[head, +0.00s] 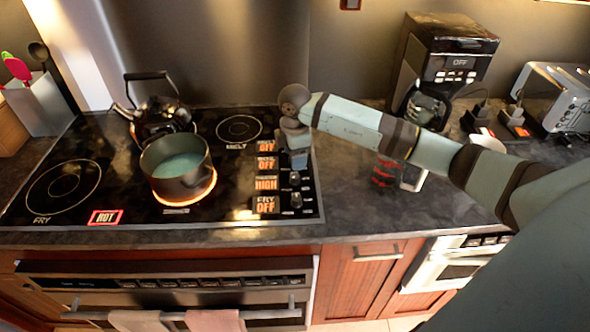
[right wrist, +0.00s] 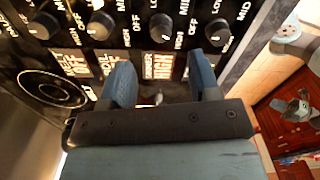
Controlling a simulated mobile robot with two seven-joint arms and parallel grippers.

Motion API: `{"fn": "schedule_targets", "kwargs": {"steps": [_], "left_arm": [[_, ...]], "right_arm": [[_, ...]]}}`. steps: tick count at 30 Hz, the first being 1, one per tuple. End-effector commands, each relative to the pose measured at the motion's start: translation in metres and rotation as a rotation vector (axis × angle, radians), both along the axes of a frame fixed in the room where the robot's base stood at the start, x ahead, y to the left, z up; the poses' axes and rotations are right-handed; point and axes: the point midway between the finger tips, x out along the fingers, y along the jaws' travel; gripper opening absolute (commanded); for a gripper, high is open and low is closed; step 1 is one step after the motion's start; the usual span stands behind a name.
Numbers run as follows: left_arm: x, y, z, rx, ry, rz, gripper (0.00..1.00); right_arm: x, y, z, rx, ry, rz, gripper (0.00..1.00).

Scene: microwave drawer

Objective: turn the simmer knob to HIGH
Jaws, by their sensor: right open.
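The simmer knob (head: 294,178) is on the right side of the black cooktop (head: 225,203), in a row of round knobs. In the right wrist view the simmer knob (right wrist: 160,27) is dark with a light face. Its display (right wrist: 158,65) reads HIGH; in the head view the same display (head: 266,183) also reads HIGH. My right gripper (head: 298,163) hangs over the knob row, pointing down. In the wrist view its blue fingers (right wrist: 161,62) are apart with nothing between them, and the simmer knob is beyond the tips, clear of them. My left gripper is out of view.
A dark pot (head: 176,183) sits on a glowing orange burner. A kettle (head: 155,108) stands behind it. The other displays I can read show OFF.

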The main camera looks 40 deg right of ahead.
Motion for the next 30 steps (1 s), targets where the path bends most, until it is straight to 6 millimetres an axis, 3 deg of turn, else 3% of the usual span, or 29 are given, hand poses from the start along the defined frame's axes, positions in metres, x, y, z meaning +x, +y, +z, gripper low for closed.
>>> {"fn": "schedule_targets", "kwargs": {"steps": [6, 12, 30], "left_arm": [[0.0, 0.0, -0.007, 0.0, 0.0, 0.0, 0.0], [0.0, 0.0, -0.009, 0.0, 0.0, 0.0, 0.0], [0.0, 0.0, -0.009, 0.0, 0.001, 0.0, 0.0]], "right_arm": [[0.0, 0.0, 0.045, -0.001, -0.004, 0.0, 0.56], [0.0, 0.0, 0.066, -0.002, -0.002, -0.001, 0.56], [0.0, 0.0, 0.069, 0.0, 0.0, 0.0, 0.56]]}}
